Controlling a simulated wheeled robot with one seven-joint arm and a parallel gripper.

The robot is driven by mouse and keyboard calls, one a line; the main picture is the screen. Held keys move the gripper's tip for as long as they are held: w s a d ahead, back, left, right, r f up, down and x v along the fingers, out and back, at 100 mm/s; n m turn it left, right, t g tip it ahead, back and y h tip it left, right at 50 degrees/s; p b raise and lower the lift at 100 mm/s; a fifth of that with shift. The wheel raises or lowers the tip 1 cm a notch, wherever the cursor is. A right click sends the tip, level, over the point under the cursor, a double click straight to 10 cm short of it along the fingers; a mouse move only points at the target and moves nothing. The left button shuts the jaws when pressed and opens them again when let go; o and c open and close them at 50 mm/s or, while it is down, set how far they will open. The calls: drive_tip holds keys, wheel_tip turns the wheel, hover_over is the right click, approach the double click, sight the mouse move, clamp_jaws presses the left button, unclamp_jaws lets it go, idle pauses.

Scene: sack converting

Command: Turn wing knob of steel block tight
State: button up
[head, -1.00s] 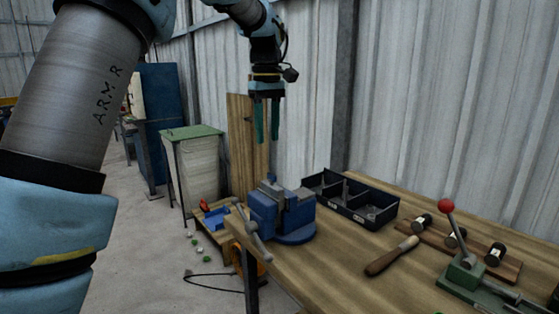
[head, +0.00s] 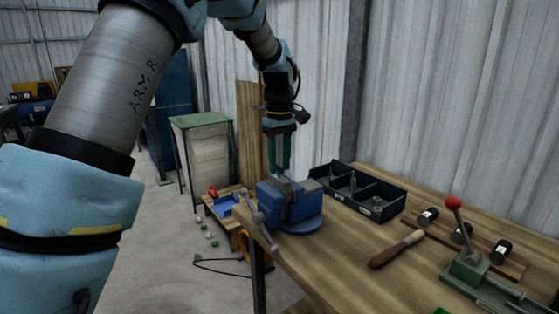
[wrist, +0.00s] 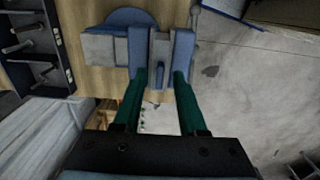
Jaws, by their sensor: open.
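The blue vise (head: 301,209) stands on the corner of the wooden workbench. A grey steel block (wrist: 161,48) sits between its jaws in the wrist view, and its top just shows in the head view (head: 284,184). A small narrow upright piece, seemingly the wing knob (wrist: 160,76), shows at the block's near edge. My gripper (head: 279,172) points down just above the vise. In the wrist view its two green fingers (wrist: 161,78) are apart, one on each side of the knob, with clear gaps. Whether the fingertips are at the knob's height I cannot tell.
A dark compartment tray (head: 357,194) lies behind the vise to the right. A wooden-handled tool (head: 397,248) and a green lever press with a red ball (head: 453,202) are further right. The vise handle (head: 259,222) sticks out at the bench's left edge.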

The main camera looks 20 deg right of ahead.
clamp_jaws()
idle(0.6)
